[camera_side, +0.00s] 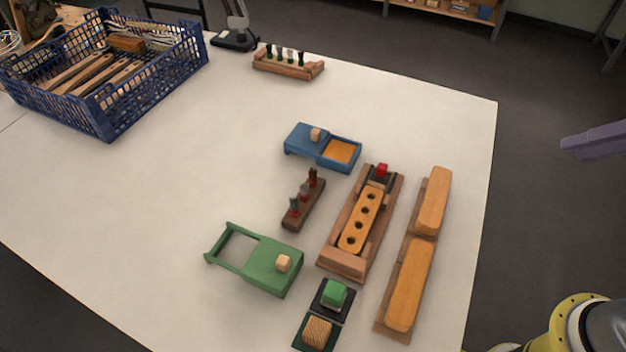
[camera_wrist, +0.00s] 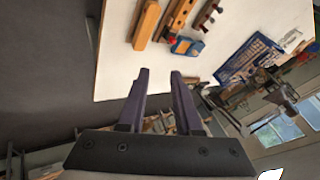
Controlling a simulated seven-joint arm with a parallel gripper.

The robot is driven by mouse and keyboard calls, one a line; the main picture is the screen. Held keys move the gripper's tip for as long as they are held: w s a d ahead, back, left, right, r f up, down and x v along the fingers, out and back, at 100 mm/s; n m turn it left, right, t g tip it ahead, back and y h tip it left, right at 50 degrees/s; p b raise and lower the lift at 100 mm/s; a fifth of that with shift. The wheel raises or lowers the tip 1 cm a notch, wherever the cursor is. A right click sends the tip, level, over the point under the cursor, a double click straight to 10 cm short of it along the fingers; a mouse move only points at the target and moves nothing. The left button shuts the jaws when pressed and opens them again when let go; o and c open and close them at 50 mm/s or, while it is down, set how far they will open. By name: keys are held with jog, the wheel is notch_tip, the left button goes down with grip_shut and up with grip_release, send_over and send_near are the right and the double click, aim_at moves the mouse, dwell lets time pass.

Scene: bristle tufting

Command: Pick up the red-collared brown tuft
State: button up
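A small dark-brown wooden rack (camera_side: 291,222) stands on the white table, holding 3 upright tufts. The brown tuft (camera_side: 312,176) is at its far end; its collar looks reddish but is small. A grey tuft (camera_side: 304,190) is in the middle and a darker grey one (camera_side: 294,204) at the near end. The rack also shows small at the top of the wrist view (camera_wrist: 207,17). My gripper (camera_wrist: 160,74) is open and empty, its two purple fingers apart. In the side view a purple finger (camera_side: 595,140) shows at the right edge, beyond the table edge and far from the rack.
Right of the rack is a wooden tray (camera_side: 341,263) with a holed block (camera_side: 360,219). A blue box (camera_side: 306,140) lies behind, a green box (camera_side: 270,262) in front. A blue crate (camera_side: 110,118) stands far left. The middle left table is clear.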

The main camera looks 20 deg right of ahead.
jog(key=w+a+r+m+y, duration=0.1)
jog(key=w+a+m+y, duration=0.1)
jog(key=w+a+m, duration=0.3)
jog(key=w+a+r+m+y, duration=0.2)
jog(key=w+a, duration=0.1)
jog(key=w, duration=0.5)
jog(key=m+g+y, duration=0.2)
jog(key=m+g, duration=0.1)
jog(key=m, duration=0.7)
send_over(313, 179)
jog(key=s+d, duration=0.2)
jog(key=d, duration=0.5)
notch_tip(313, 179, down, 24)
jog(key=shift+g, duration=0.3)
jog(key=x, duration=0.7)
jog(key=shift+w+a+f, duration=0.15)
jog(key=shift+w+a, duration=0.05)
jog(key=shift+a, duration=0.1)
jog(key=shift+f+x, duration=0.2)
jog(key=shift+x, duration=2.75)
jog(key=shift+s+d, duration=0.15)
